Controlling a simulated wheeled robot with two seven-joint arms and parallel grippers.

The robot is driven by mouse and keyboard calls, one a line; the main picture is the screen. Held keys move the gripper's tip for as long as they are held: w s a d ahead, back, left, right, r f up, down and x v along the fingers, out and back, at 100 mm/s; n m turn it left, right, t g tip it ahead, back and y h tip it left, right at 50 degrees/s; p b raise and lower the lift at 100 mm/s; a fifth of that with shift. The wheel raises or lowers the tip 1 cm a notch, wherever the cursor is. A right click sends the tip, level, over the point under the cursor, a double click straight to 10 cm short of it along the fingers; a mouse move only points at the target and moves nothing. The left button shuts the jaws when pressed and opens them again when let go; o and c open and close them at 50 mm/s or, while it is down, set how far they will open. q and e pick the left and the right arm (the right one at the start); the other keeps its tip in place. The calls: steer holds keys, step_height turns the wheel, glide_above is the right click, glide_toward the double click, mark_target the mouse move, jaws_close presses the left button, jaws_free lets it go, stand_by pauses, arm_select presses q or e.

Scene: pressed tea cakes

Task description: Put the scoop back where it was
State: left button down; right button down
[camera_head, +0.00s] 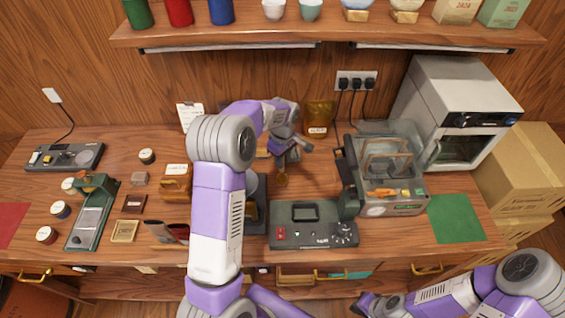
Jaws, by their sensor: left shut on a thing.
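My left gripper (286,160) is over the back middle of the table, its arm reaching in from the front. It is shut on what looks like the scoop (282,180), a small brass-coloured piece that shows just below the fingers. The scoop's handle is mostly hidden by the gripper, and I cannot tell whether the scoop touches the table. My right gripper (362,303) is low at the front right, off the table's front edge; its fingers are too small and dark to read.
A green-grey control box (290,236) and a clear-lidded machine (408,207) stand right of my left arm. An amber pouch (319,116) stands behind the gripper. Small jars, blocks and a green press (93,210) fill the left side. A shelf (330,32) overhangs the back.

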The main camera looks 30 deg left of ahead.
arm_select(q)
steer(key=shift+w+f, duration=0.1)
steer(key=shift+f, duration=0.6)
steer(key=shift+f, duration=0.15)
steer(key=c, duration=1)
jaws_free()
steer(key=shift+c, duration=0.2)
steer(key=shift+r, duration=0.2)
steer(key=shift+r, duration=0.35)
step_height(320, 180, up, 11)
steer(key=shift+d+r+p, duration=0.1)
steer(key=shift+r+p, duration=0.1)
steer(key=shift+p, duration=0.4)
